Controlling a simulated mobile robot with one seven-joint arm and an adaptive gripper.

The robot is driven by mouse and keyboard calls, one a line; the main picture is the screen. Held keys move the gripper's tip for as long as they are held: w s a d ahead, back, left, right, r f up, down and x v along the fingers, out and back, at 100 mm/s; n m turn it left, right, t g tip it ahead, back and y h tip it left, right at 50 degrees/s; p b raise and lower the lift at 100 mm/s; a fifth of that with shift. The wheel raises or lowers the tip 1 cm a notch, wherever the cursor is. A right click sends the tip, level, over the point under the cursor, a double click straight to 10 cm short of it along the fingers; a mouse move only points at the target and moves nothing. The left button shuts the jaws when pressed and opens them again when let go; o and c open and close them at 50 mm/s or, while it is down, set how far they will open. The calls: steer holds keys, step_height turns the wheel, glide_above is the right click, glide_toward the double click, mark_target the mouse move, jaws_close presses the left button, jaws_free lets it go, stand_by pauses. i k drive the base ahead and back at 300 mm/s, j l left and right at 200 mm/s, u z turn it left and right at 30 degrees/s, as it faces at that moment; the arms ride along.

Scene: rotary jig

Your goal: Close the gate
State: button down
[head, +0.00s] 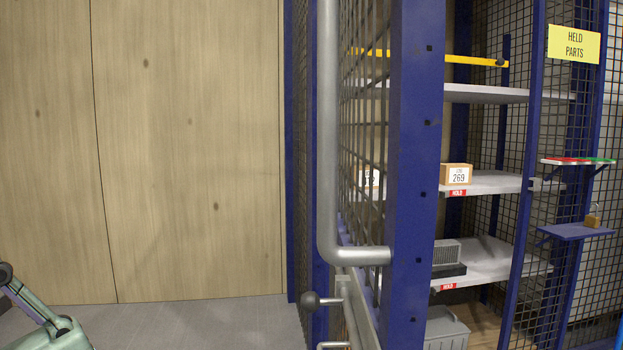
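The gate (412,170) is a blue-framed wire-mesh panel, seen at a steep angle in the middle of the head view. A thick grey pull handle (328,130) runs down its face and bends right to the blue frame. Below it is a latch with a dark ball knob (310,300). The gate stands open: to the right of its frame edge I look straight into the cage at the shelves. Its hinges cannot be made out. My gripper is not in view; only a grey-green part of my arm shows at the lower left.
Inside the cage, shelves (490,183) hold a labelled box (456,174) and a grey bin (446,328) sits low. A blue post (522,200) stands right of the opening. A padlock (592,219) rests on a small blue ledge. A wooden wall (180,150) and clear floor (210,325) are left.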

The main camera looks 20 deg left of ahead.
mark_target(395, 317)
steer(key=i+j, duration=0.1)
steer(key=j, duration=0.4)
steer(key=i+j, duration=0.1)
steer(key=j, duration=0.4)
steer(key=k+j+z, duration=0.65)
steer(key=z, duration=0.2)
